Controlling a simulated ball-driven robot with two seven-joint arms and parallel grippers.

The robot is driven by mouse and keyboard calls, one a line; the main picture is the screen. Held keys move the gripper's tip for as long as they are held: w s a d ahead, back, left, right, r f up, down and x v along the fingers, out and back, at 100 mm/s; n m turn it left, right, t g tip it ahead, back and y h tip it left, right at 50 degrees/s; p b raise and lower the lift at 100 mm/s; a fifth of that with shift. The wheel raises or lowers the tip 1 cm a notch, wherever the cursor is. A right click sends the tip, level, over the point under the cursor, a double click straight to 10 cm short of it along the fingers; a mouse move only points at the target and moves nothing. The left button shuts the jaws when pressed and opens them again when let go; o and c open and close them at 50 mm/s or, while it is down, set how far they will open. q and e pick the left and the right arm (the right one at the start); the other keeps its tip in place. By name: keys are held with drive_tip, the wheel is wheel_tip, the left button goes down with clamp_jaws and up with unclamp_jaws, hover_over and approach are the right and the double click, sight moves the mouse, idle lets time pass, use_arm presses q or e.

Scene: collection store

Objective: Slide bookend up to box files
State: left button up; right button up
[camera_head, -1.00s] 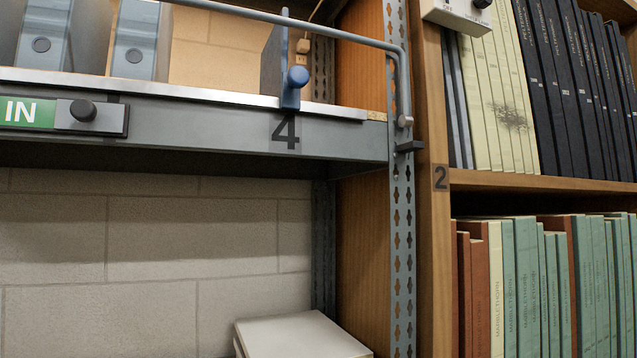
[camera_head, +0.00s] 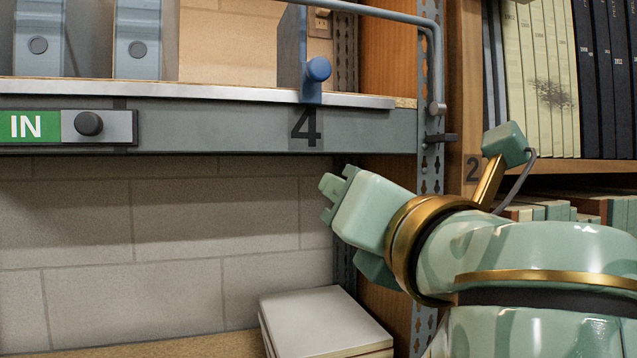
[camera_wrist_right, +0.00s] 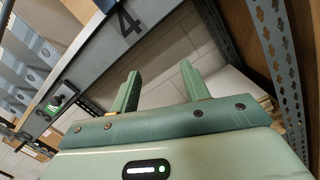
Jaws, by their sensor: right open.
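The bookend (camera_head: 293,45) is a dark blue-grey upright plate with a round blue knob at its front edge. It stands on the upper shelf above the number 4, near the right end. The grey-blue box files (camera_head: 137,38) stand at the left of the same shelf, with a clear gap between them and the bookend. My right gripper (camera_head: 336,195) is below the shelf edge, lower right of the bookend and apart from it. Its two green fingers (camera_wrist_right: 160,92) are spread and empty in the right wrist view. My left gripper is out of view.
A grey rail (camera_head: 385,20) runs above the shelf front and bends down at the right. The shelf's front beam (camera_head: 220,130) carries a green IN slider with a black knob (camera_head: 89,124). A perforated post stands at right. Pale boxes (camera_head: 325,322) lie below.

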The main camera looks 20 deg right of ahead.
drive_tip(key=s+a+r+n+t, duration=0.25)
drive_tip(key=s+r+n, duration=0.25)
drive_tip(key=s+r, duration=0.25)
drive_tip(key=p, duration=0.9)
approach(320, 68)
drive_tip(key=x, duration=0.3)
drive_tip(key=shift+y, duration=0.4)
drive_tip(key=p+x, duration=0.2)
drive_tip(key=x, duration=0.5)
drive_tip(key=shift+w+d+r, duration=0.15)
drive_tip(key=shift+w, duration=0.25)
clamp_jaws()
